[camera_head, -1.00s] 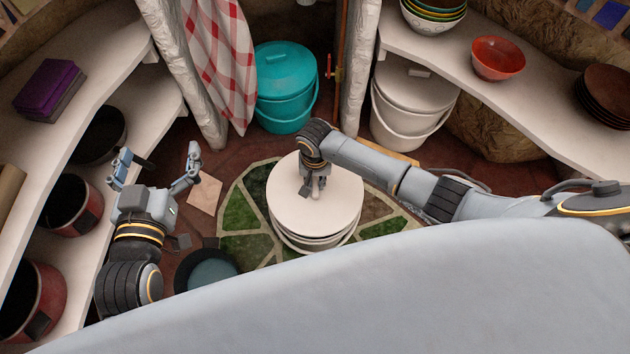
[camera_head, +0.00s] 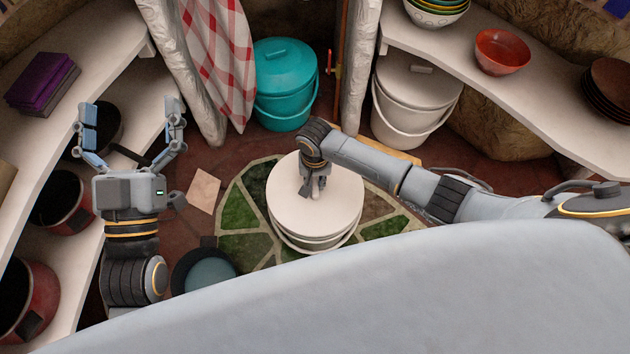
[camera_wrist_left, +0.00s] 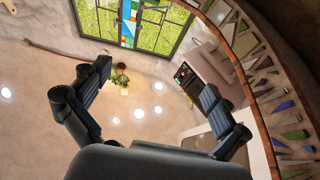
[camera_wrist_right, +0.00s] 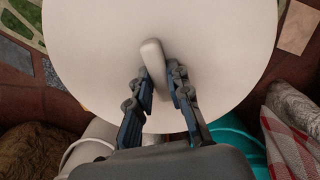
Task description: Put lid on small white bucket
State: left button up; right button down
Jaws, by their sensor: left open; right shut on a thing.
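A small white bucket (camera_head: 291,240) stands on the floor mosaic in the middle of the head view. Its round white lid (camera_head: 335,205) lies over its top and looks about level; I cannot tell whether it is fully seated. My right gripper (camera_head: 313,190) reaches down over the lid and is shut on its handle. In the right wrist view, the fingers close on the pale handle (camera_wrist_right: 152,62) at the middle of the lid. My left gripper (camera_head: 131,120) is open and empty, raised at the left, away from the bucket.
A teal lidded bucket (camera_head: 283,85) and a larger white lidded bucket (camera_head: 405,105) stand behind. Shelves with pots (camera_head: 62,200) line the left side. A shelf with bowls (camera_head: 502,53) is at the right.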

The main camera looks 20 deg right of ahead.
jog(key=shift+f, duration=0.2)
pick_arm(q)
jog(key=shift+s+a+r+t+h+b, duration=0.1)
jog(key=shift+s+r+t+h+b, duration=0.05)
jog(key=shift+s+r+t, duration=0.4)
jog(key=shift+s+d+r+t+h+b, duration=0.15)
jog(key=shift+s+r+t, duration=0.2)
jog(key=shift+r, duration=0.35)
jog(key=shift+s+a+r+t+h+b, duration=0.15)
jog(key=shift+s+r+t, duration=0.2)
jog(key=shift+r+t, duration=0.2)
pick_arm(e)
jog(key=shift+f, duration=0.85)
pick_arm(q)
jog(key=shift+w, duration=0.1)
jog(key=shift+w+f+g+y+p, duration=0.35)
jog(key=shift+w+f+g, duration=0.4)
jog(key=shift+f+g, duration=0.25)
jog(key=shift+w+f, duration=0.15)
jog(key=shift+f, duration=0.1)
jog(key=shift+w+f+g, duration=0.1)
jog(key=shift+f+g, duration=0.1)
jog(key=shift+g, duration=0.05)
jog(key=shift+w+f, duration=0.1)
jog(key=shift+f, duration=0.1)
jog(key=shift+f, duration=0.1)
